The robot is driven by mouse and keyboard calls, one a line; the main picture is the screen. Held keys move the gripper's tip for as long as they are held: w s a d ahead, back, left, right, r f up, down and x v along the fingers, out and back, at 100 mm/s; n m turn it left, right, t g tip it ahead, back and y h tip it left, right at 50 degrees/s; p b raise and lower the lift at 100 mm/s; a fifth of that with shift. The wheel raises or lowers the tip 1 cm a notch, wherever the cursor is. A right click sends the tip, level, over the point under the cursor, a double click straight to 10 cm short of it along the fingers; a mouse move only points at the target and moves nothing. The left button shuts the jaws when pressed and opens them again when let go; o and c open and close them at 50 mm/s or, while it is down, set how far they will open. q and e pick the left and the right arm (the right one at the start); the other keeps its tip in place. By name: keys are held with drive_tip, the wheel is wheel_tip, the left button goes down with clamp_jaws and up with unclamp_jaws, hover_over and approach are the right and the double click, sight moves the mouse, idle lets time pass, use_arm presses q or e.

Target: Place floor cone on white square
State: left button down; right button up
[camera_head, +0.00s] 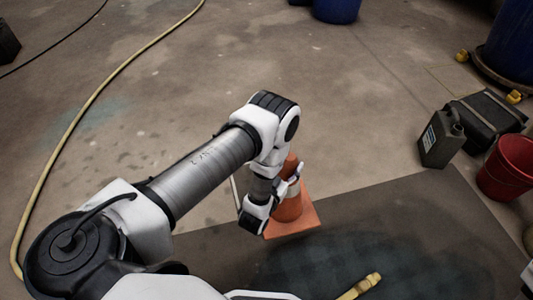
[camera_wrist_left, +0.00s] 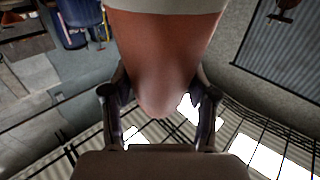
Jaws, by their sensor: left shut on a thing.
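The orange floor cone (camera_head: 291,213) with its square base is at the middle of the head view, partly hidden by my left wrist. My left gripper (camera_head: 291,181) is shut on the upper part of the cone. In the left wrist view the orange cone (camera_wrist_left: 165,55), with a pale band at the top of the picture, has its rounded tip between the two dark fingers of the gripper (camera_wrist_left: 158,88). I cannot tell whether the base touches the floor. I see no clear white square. My right gripper is not in view.
A dark mat (camera_head: 400,230) lies at lower right, under or beside the cone's base. A grey jerrycan (camera_head: 440,140), a black case (camera_head: 485,118) and a red bucket (camera_head: 508,167) stand at right. A yellow hose (camera_head: 85,108) curves along the left.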

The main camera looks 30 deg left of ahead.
use_arm(q)
drive_tip(key=w+a+f+b, duration=0.2)
drive_tip(key=w+a+b, duration=0.2)
drive_tip(key=a, duration=0.3)
drive_tip(key=w+a+f+b, duration=0.2)
drive_tip(key=w+a+b, duration=0.2)
drive_tip(key=a, duration=0.2)
drive_tip(key=shift+a+f, duration=0.35)
drive_tip(key=shift+f, duration=0.05)
drive_tip(key=shift+c, duration=1.6)
unclamp_jaws()
